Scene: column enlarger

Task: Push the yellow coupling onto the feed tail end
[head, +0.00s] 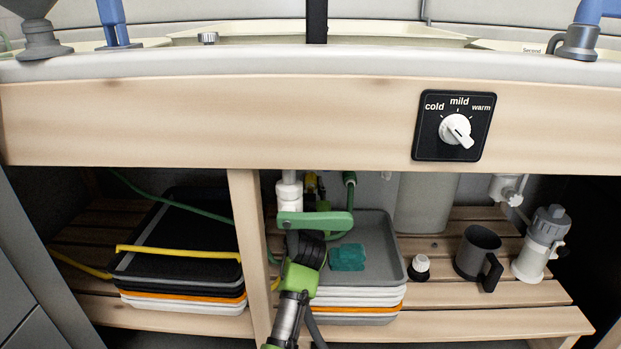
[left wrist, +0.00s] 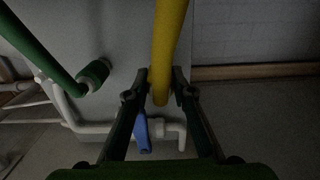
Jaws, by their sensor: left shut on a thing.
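My left gripper (head: 311,195) reaches up from the bottom into the dark space under the sink, between the shelf stacks. In the left wrist view my left gripper (left wrist: 161,80) is shut on a yellow tube-like piece (left wrist: 168,40), which I take for the coupling or its hose. Its rounded end shows just between the fingertips. A green hose with a darker green collar (left wrist: 93,75) is to the left, apart from the yellow piece; this looks like the feed tail. It also shows in the head view (head: 349,180), right of my gripper. The right gripper is not in view.
A yellow hose (head: 180,252) crosses the black trays (head: 170,270) at left. Grey trays (head: 380,260) with a teal cloth (head: 347,257) lie beside my arm. A wooden post (head: 248,250) stands left. White pipe (left wrist: 95,127) and a blue piece (left wrist: 143,133) are behind.

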